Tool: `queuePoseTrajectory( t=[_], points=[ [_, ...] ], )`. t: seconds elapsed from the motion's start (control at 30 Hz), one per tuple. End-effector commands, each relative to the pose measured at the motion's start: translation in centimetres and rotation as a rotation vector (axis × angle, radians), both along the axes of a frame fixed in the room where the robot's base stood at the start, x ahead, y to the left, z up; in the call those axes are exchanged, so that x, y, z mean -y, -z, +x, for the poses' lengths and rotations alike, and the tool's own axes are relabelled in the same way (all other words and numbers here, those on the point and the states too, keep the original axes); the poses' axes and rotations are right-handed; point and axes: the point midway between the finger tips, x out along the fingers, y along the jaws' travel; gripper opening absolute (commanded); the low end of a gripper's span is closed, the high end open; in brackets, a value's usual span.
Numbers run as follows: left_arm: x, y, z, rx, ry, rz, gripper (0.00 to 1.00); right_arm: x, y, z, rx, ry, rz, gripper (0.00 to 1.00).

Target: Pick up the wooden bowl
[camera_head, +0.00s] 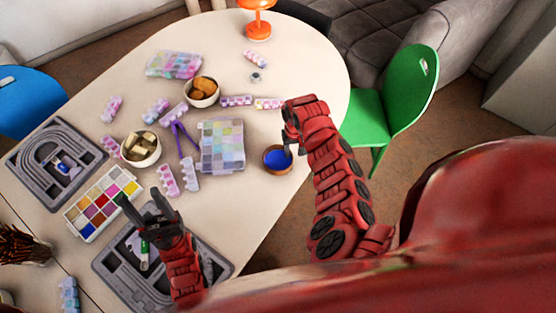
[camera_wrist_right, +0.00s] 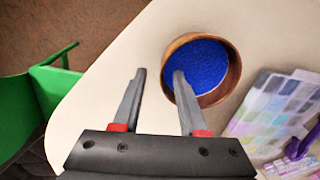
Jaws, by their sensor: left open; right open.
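The wooden bowl (camera_head: 277,169) is small and brown and holds blue beads. It sits on the table near the right edge, just right of a clear bead box. In the right wrist view the bowl (camera_wrist_right: 232,82) shows its wooden wall around the blue fill. My right gripper (camera_head: 290,143) is open and close to the bowl. In the right wrist view one finger of the right gripper (camera_wrist_right: 160,75) overlaps the bowl's left part and the other is left of it over bare table. My left gripper (camera_head: 143,200) is open and empty above a grey bead board at the front.
A clear bead box (camera_head: 222,146) stands left of the bowl. Two light bowls, one with brown pieces (camera_head: 202,92) and one with pale blocks (camera_head: 141,149), stand further left. A green chair (camera_head: 395,100) is beyond the table's right edge. Bare table lies around the bowl's right side.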

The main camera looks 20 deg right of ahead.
Motion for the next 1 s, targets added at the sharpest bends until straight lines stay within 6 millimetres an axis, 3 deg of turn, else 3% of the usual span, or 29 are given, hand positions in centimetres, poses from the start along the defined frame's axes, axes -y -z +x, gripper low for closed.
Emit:
queuePoseTrajectory(
  t=[0.3, 0.63, 0.67, 0.9, 1.0],
  points=[
    [0.0, -0.7, 0.0, 0.0, 0.0, 0.0, 0.57, -0.4, 2.8, 0.2, 0.002, 0.001, 0.003, 0.42],
    [0.0, -0.7, 0.0, 0.0, 0.0, 0.0, 0.57, -0.3, 3.3, 0.1, 0.001, -0.002, 0.0, 0.42],
    [0.0, -0.7, 0.0, 0.0, 0.0, 0.0, 0.57, -0.3, 3.3, 0.1, 0.001, -0.002, 0.0, 0.4],
    [0.0, -0.7, 0.0, 0.0, 0.0, 0.0, 0.57, -0.3, 3.3, 0.1, 0.002, -0.001, 0.001, 0.0],
    [0.0, -0.7, 0.0, 0.0, 0.0, 0.0, 0.57, -0.3, 3.3, 0.1, 0.002, -0.001, 0.001, 0.0]
  ],
)
